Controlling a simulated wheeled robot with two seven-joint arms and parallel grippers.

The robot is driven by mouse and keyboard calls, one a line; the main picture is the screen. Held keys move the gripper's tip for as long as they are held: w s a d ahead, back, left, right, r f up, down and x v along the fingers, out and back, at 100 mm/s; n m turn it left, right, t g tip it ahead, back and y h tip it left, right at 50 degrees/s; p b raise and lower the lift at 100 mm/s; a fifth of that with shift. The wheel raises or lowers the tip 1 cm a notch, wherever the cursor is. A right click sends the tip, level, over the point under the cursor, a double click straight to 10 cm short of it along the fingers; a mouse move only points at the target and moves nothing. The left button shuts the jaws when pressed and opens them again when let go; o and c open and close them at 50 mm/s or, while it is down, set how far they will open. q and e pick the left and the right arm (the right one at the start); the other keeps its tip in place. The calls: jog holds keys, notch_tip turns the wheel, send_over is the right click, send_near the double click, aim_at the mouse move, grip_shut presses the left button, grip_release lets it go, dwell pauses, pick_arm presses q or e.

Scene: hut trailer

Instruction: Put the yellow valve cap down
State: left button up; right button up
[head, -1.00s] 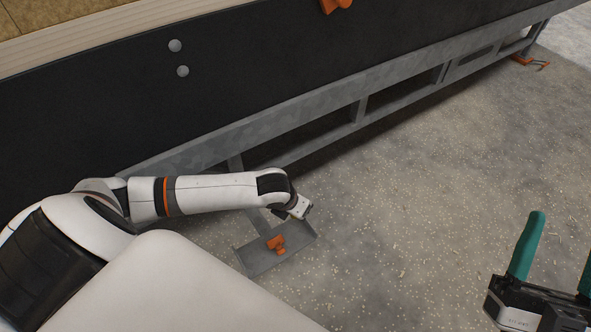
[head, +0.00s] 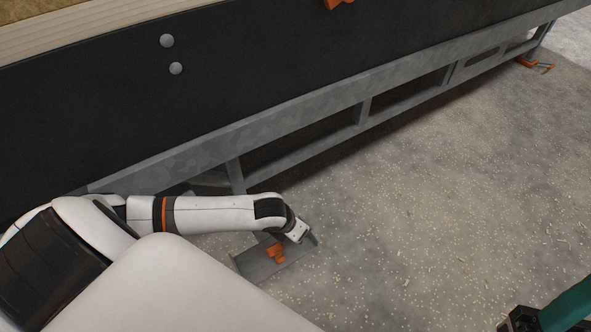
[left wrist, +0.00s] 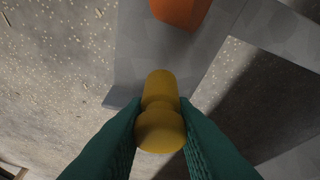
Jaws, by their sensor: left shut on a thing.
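The yellow valve cap (left wrist: 160,115) shows in the left wrist view, between the two green fingers of my left gripper (left wrist: 159,125), which is shut on it. Behind the cap lies the edge of a grey metal plate (left wrist: 135,60); I cannot tell whether they touch. In the head view my left arm reaches down over this plate (head: 255,268), and its fingers and the cap are hidden. Part of my right gripper (head: 545,315) shows at the bottom right corner, with one green finger visible and the rest cut off.
An orange fitting (head: 275,252) sits on the grey plate; it also shows in the left wrist view (left wrist: 180,10). The grey trailer frame (head: 300,125) runs along the dark wall (head: 90,110). The speckled floor (head: 430,220) to the right is clear.

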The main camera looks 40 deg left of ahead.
pick_arm(q)
notch_tip(320, 180, down, 3)
jog(key=shift+f+b, duration=0.1)
jog(key=shift+b, duration=0.65)
jog(key=shift+f, duration=0.1)
jog(key=shift+f, duration=0.1)
jog(key=o, duration=0.9)
